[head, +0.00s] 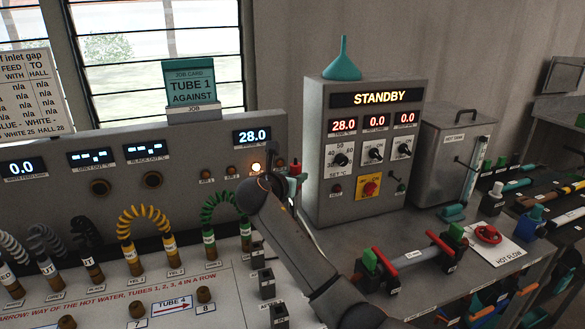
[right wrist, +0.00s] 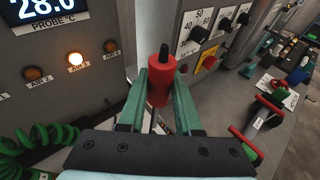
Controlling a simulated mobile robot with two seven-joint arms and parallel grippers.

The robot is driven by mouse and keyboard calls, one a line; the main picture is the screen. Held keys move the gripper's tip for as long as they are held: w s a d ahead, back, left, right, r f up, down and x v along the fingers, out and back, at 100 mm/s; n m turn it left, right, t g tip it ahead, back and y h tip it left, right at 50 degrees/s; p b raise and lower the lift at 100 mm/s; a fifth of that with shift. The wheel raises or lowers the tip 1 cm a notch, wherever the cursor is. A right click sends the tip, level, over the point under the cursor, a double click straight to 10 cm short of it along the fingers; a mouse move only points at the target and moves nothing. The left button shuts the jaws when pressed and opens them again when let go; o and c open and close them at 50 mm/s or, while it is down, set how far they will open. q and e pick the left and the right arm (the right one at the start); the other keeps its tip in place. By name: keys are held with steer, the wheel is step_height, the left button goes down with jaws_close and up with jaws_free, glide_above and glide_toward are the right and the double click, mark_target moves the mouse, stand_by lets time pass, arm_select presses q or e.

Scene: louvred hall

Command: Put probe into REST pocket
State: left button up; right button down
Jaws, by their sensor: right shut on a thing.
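The probe shows as a red handle with a black top (right wrist: 158,88) in the right wrist view. My right gripper (right wrist: 160,92) is shut on it, with one green finger on each side. In the head view the red handle (head: 296,169) shows small beyond my dark wrist, in front of the grey panel. The probe's lower end is hidden by the gripper. Several dark pockets (head: 266,284) stand at the right side of the white board; their labels are too small to read, so I cannot tell which is REST. My left gripper is not in view.
The grey STANDBY unit (head: 365,190) stands right of my gripper, with a teal funnel (head: 342,60) on top. Coiled green (head: 219,207) and yellow (head: 146,214) hoses rise from the board on the left.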

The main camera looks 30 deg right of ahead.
step_height(320, 180, down, 4)
steer(key=shift+f+b, duration=0.1)
steer(key=shift+b, duration=0.2)
steer(key=shift+f+p, duration=0.3)
steer(key=shift+f, duration=0.25)
stand_by(0.6)
step_height(320, 180, down, 8)
steer(key=b, duration=0.1)
steer(key=shift+f+b, duration=0.15)
steer(key=shift+b, duration=0.2)
stand_by(1.7)
